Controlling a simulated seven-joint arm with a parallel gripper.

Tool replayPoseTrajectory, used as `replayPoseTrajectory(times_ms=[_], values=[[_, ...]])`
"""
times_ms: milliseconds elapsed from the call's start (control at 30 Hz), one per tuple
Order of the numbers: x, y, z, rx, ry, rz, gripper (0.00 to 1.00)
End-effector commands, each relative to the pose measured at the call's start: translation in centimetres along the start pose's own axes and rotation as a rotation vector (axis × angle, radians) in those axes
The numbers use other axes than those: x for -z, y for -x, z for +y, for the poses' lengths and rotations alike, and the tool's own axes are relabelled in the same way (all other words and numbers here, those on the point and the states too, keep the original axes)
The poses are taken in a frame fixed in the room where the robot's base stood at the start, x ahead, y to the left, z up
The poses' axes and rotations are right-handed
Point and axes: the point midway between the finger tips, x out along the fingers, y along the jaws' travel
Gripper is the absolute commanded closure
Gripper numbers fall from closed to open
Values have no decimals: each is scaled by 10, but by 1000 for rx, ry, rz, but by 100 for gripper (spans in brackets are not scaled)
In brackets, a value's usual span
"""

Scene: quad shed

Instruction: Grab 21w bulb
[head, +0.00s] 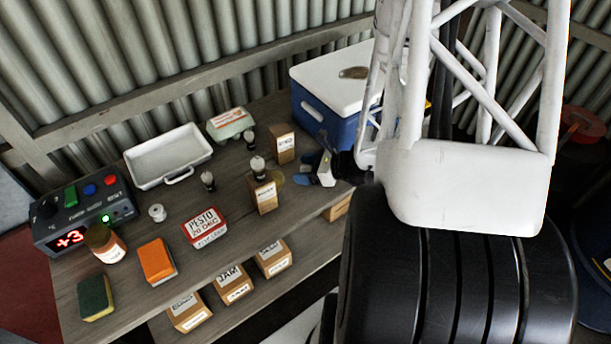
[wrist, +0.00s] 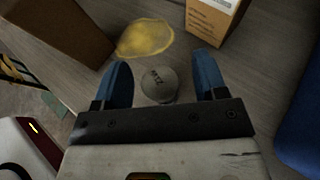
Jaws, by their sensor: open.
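A round grey bulb top (wrist: 158,88) with small printed marking, which seems to read 21W, is between my fingers in the wrist view. I cannot make this bulb out in the head view. My gripper (head: 306,169) has blue fingers and stands at the right end of the bench in the head view. In the wrist view my gripper (wrist: 165,82) is open, one finger on each side of the bulb, with gaps showing. Three other bulbs stand further left: one (head: 208,180), one behind (head: 250,138), and one by a carton (head: 258,165).
A yellowish flat disc (wrist: 145,38) lies just beyond the bulb. Cardboard boxes stand left (wrist: 60,30) and right (wrist: 215,18) of it. A blue cooler (head: 330,115) with a white lid is behind. A white tray (head: 168,155) and a pesto tin (head: 205,227) are further left.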

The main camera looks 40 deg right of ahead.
Motion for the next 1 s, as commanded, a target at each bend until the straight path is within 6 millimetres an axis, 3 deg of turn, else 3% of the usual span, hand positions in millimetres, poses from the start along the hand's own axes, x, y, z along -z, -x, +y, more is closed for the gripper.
replayPoseTrajectory(times_ms=[300, 867, 1000], values=[[0, -16, 0, 0, 0, 0, 34], [0, -17, 0, 0, 0, 0, 34], [0, -17, 0, 0, 0, 0, 51]])
